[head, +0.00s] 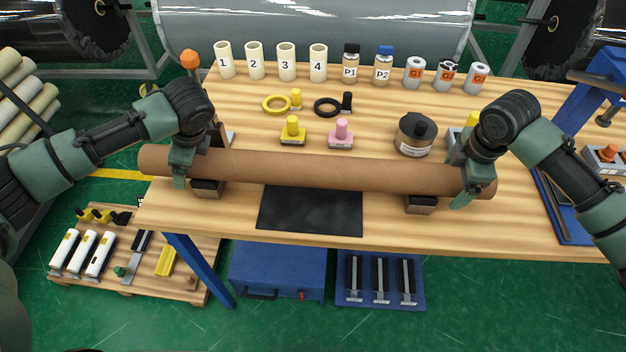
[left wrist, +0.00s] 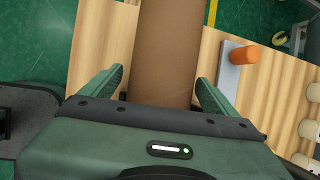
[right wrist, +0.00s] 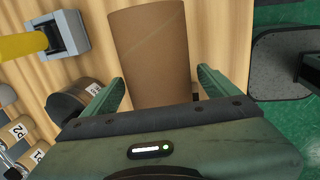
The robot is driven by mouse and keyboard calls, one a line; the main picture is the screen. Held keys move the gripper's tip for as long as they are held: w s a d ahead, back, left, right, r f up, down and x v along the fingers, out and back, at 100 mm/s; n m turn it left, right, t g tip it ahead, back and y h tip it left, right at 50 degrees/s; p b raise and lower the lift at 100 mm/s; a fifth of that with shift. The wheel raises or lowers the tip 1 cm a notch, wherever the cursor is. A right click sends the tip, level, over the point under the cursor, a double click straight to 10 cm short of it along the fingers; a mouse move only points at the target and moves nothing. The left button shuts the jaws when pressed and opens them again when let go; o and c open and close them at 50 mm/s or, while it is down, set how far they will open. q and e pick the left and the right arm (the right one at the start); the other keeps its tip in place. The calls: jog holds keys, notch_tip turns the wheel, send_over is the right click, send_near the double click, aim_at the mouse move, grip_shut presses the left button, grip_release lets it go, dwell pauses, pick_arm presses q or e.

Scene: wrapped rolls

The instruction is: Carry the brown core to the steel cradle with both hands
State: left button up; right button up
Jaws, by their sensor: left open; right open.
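The brown core (head: 320,172) is a long cardboard tube lying across the front of the wooden table on two low supports, left (head: 207,187) and right (head: 420,203). My left gripper (head: 183,170) is open with its fingers around the core near its left end. The core also runs between the open fingers in the left wrist view (left wrist: 168,60). My right gripper (head: 468,185) is open around the core near its right end. The right wrist view shows the core (right wrist: 152,55) between those fingers. I cannot identify the steel cradle with certainty.
Numbered cream tubes (head: 285,62), bottles (head: 350,65) and grey rolls (head: 447,77) line the back. Yellow and pink stamp-like pieces (head: 341,133) and a dark round pot (head: 415,135) stand behind the core. A black mat (head: 310,212) lies in front. An orange-topped post (head: 190,62) stands back left.

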pick_arm(q)
jog(key=v, duration=1.1)
jog(key=shift+d+r, duration=0.1)
jog(key=shift+r, duration=0.3)
pick_arm(e)
jog(key=shift+r, duration=0.1)
jog(key=r, duration=0.4)
jog(key=s+r, duration=0.1)
jog(key=r, duration=0.2)
jog(key=s+r, duration=0.1)
jog(key=r, duration=0.3)
jog(key=shift+s+r, duration=0.2)
jog(key=shift+r, duration=0.1)
jog(key=shift+d, duration=0.1)
